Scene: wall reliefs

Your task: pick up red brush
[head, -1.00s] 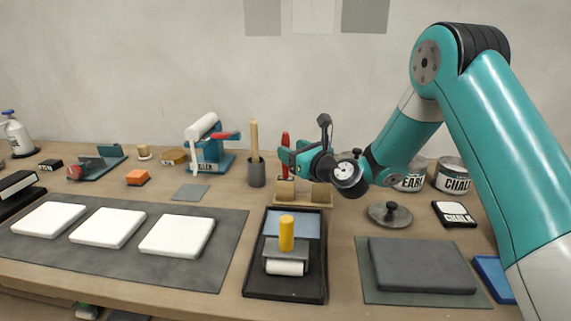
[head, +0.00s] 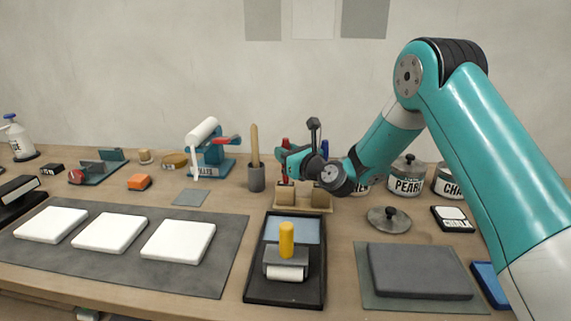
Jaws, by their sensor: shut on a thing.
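The red brush (head: 285,179) stands upright at the back of the bench, in or just behind a small wooden rack (head: 318,209). My gripper (head: 287,163) is around its upper handle and shut on it, coming from the right. The brush's top shows slightly above the jaws and a short red part shows below. Its lower end is hidden by the rack's blocks. A blue handle (head: 325,148) shows behind my gripper.
A grey cup (head: 256,178) with a wooden stick stands close to the left. A black tray (head: 251,284) with a yellow-handled roller lies in front. Cans (head: 405,184) and a loose lid (head: 389,219) are at the right. White slabs (head: 178,240) lie on a dark mat at the left.

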